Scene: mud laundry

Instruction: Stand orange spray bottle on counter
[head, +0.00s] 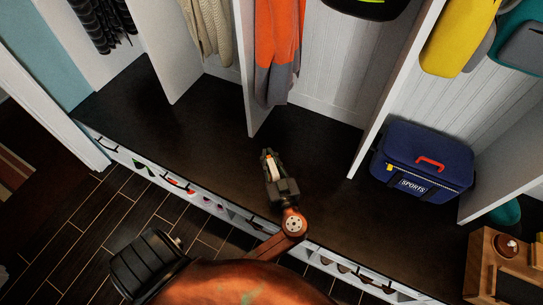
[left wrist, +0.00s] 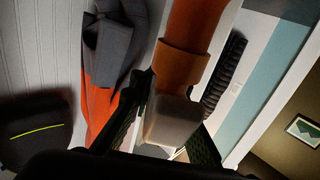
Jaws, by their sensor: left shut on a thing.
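My left gripper (head: 268,158) is shut on a narrow orange and whitish thing, taken to be the orange spray bottle (head: 272,171). In the left wrist view, which looks upside down, the bottle's orange body (left wrist: 188,50) runs away from the fingers below a pale blocky top (left wrist: 173,122). The gripper is over the dark counter-like bench top (head: 330,210), in front of a cubby divider. The bottle's base is hidden in the head view, so I cannot tell whether it touches the surface. My right gripper is not in view.
A blue sports bag (head: 422,160) sits on the bench to the right. An orange and grey jacket (head: 278,50) hangs behind the gripper. White dividers (head: 255,75) split the cubbies. A wooden crate-like stand (head: 490,268) is at bottom right. Bench room is clear left and right of the gripper.

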